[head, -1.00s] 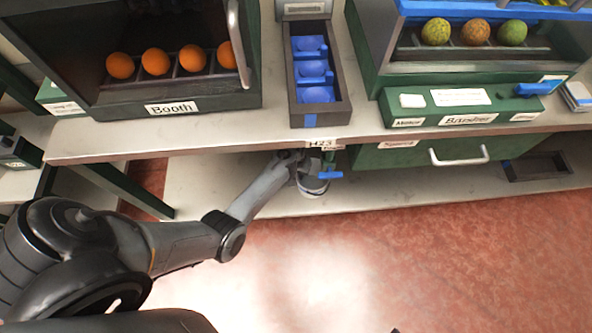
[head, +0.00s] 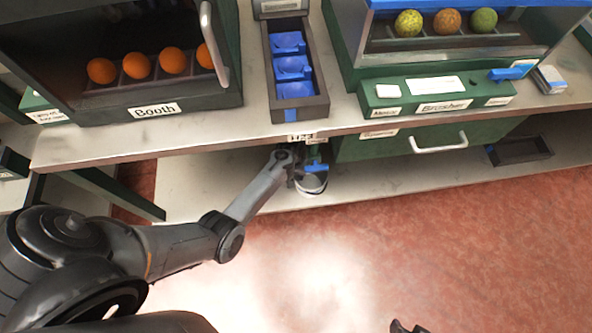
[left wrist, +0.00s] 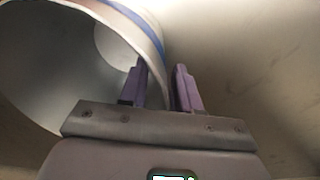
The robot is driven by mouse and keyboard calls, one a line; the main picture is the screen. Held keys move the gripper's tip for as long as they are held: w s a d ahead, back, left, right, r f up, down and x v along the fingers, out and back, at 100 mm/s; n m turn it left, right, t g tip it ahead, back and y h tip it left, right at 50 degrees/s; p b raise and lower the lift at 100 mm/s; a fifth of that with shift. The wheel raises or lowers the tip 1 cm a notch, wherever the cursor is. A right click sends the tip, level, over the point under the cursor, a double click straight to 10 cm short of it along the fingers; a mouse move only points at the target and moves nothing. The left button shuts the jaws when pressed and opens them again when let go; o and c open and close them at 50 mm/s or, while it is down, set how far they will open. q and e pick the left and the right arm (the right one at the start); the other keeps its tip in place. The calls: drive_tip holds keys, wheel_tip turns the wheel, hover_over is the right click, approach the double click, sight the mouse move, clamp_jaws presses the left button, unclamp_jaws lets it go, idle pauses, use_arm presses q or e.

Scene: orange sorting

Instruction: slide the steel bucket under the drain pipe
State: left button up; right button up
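The steel bucket (head: 312,186) is a pale round pail with a dark blue band. In the head view it stands on the lower shelf, below the counter front and beneath a blue lever (head: 316,168). The drain pipe itself is mostly hidden; I cannot tell its outlet. My left gripper (head: 294,180) is at the bucket's left side.
The counter edge (head: 200,142) overhangs the lower shelf (head: 400,177). A green drawer with a handle (head: 438,143) is to the right, and a dark tray (head: 520,151) lies farther right. The shelf in front of the drawer is clear.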

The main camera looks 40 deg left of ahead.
use_arm(q)
drive_tip(key=shift+o, duration=0.2)
drive_tip(key=shift+r, duration=0.1)
drive_tip(key=shift+r, duration=0.25)
wheel_tip(320, 180, up, 10)
drive_tip(key=p, duration=0.7)
drive_tip(key=shift+s+a, duration=0.25)
drive_tip(key=shift+a, duration=0.2)
drive_tip(key=shift+r, duration=0.1)
